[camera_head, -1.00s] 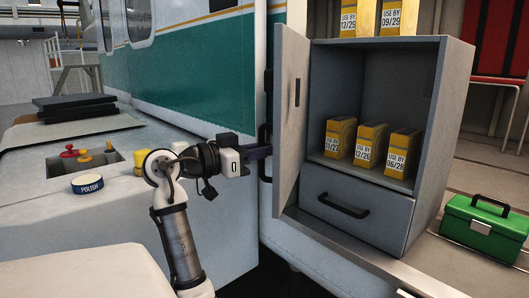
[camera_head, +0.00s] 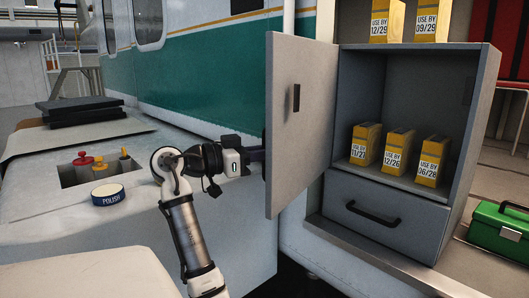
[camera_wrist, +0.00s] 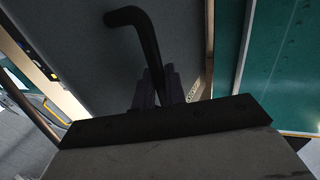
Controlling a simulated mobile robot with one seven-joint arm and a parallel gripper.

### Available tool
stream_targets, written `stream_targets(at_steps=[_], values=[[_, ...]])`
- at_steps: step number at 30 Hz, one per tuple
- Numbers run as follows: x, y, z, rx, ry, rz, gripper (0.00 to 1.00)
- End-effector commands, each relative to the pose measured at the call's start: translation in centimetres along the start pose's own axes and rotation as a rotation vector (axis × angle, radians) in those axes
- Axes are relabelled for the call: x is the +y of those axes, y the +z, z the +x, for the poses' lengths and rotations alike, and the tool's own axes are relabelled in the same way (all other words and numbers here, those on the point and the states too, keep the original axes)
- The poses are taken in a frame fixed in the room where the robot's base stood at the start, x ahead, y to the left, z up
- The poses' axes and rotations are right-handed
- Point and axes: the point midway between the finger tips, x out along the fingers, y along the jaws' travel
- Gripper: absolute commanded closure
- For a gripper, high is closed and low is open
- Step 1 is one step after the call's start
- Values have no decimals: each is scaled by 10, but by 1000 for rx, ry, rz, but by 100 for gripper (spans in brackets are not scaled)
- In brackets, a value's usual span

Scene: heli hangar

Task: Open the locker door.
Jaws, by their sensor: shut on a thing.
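The grey locker (camera_head: 480,130) stands at the right with its door (camera_head: 305,130) swung open on the left side, its inner face turned toward the head camera. My gripper (camera_head: 262,154) reaches the door's outer side from the left, and its fingertips are hidden behind the door's edge in the head view. In the wrist view, the dark handle (camera_wrist: 140,35) curves out of the grey door face (camera_wrist: 85,50), and my gripper's fingers (camera_wrist: 155,88) are shut on its lower part.
Inside the locker, several yellow boxes (camera_head: 398,150) stand on a shelf above a closed drawer (camera_head: 385,213). More boxes (camera_head: 388,20) stand on top. A green toolbox (camera_head: 500,230) sits at the right. A polish tin (camera_head: 108,195) rests on the surface at the left.

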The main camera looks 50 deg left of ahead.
Motion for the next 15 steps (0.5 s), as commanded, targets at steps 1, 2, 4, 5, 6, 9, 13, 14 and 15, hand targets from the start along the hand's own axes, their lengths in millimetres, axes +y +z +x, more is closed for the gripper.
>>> stream_targets(at_steps=[1,2,4,5,6,9,13,14,15], values=[[0,0,1,0,4,-1,100],[0,0,1,0,5,-1,100],[0,0,1,0,8,-1,100],[0,0,1,0,8,-1,100],[0,0,1,0,8,-1,100],[0,0,1,0,9,-1,100],[0,0,1,0,9,-1,100],[0,0,1,0,9,-1,100],[0,0,1,0,9,-1,85]])
